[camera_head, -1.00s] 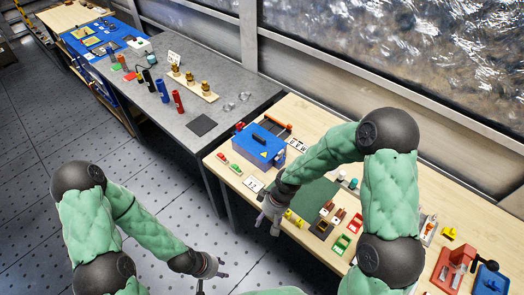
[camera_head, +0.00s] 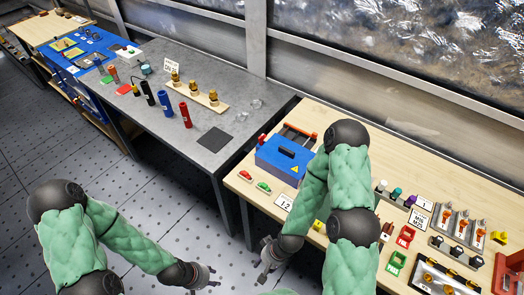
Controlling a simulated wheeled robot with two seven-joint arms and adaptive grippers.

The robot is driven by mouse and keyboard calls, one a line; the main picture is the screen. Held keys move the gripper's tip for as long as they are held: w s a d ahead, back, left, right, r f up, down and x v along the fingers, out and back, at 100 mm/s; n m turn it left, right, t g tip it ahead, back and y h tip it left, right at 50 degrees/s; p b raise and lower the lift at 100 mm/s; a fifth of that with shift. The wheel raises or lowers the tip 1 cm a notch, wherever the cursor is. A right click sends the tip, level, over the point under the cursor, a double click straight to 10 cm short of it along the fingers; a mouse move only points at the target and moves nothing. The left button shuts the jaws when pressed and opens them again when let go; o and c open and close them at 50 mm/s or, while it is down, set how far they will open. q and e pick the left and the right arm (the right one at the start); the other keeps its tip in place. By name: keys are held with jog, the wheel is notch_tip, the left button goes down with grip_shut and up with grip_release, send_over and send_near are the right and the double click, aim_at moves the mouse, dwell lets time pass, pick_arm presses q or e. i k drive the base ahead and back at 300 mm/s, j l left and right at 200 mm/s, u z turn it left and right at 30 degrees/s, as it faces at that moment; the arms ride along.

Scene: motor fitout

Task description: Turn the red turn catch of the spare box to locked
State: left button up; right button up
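A blue box (camera_head: 283,158) with a dark slot on top and a yellow triangle on its side stands on the wooden table; I take it for the spare box. A small red part (camera_head: 262,138) shows at its left end and may be the turn catch; its setting is too small to read. My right gripper (camera_head: 265,263) is in front of the table edge, below and apart from the box, and looks open and empty. My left gripper (camera_head: 212,278) is low over the floor at the bottom, away from the table, and looks open and empty.
Red (camera_head: 245,175) and green (camera_head: 264,187) small pieces and a number card (camera_head: 284,202) lie in front of the box. My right arm hides part of the table right of it. A grey table (camera_head: 190,90) with red and blue cylinders stands to the left.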

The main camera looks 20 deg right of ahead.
aim_at(262, 136)
jog(key=i+j, duration=0.25)
jog(key=j, duration=0.2)
jog(key=i+j, duration=0.55)
jog(key=j, duration=0.3)
jog(key=i+j, duration=0.55)
jog(key=j, duration=0.3)
jog(key=j+z, duration=0.1)
jog(key=z, duration=0.35)
jog(key=i+j+z, duration=0.1)
jog(key=z, duration=0.4)
jog(key=j+z, duration=0.2)
jog(key=z, duration=0.25)
jog(key=j+z, duration=0.15)
jog(key=z, duration=1.2)
jog(key=k, duration=0.65)
